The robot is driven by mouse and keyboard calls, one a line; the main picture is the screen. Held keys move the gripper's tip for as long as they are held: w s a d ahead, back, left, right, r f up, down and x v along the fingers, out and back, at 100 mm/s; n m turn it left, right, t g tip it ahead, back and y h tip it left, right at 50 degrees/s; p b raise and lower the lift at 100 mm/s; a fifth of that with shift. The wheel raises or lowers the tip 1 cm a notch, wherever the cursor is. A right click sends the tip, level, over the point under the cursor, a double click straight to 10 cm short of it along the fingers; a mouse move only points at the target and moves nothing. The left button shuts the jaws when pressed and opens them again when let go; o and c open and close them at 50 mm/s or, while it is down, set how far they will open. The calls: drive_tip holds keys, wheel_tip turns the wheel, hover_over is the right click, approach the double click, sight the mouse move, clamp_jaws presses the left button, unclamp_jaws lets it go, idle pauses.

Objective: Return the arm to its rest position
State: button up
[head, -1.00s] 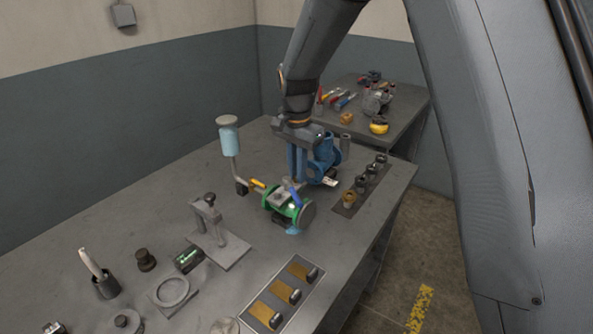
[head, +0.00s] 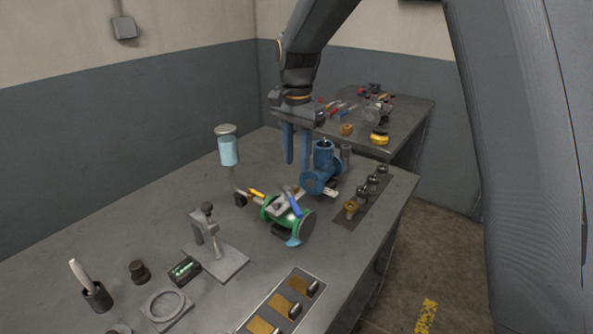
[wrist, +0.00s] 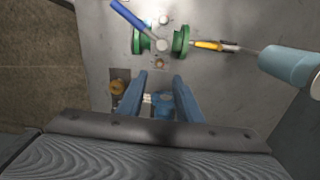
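My gripper (head: 297,162) hangs above the workbench (head: 130,218) with its blue fingers pointing down. In the wrist view my gripper (wrist: 160,78) shows its two fingers apart with nothing between the tips. A blue valve body (head: 322,170) stands on the bench just right of my gripper in the head view. It is partly hidden behind the fingers in the wrist view (wrist: 163,103). A green flanged valve with a blue lever (head: 287,217) sits on the bench in front of my gripper, apart from it.
A clamp stand (head: 212,245) is nearer. A strip of fittings (head: 350,207) lies at the right edge. A second table (head: 400,112) with tools stands behind. Bare benchtop lies left.

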drive_tip(key=shift+r, duration=0.3)
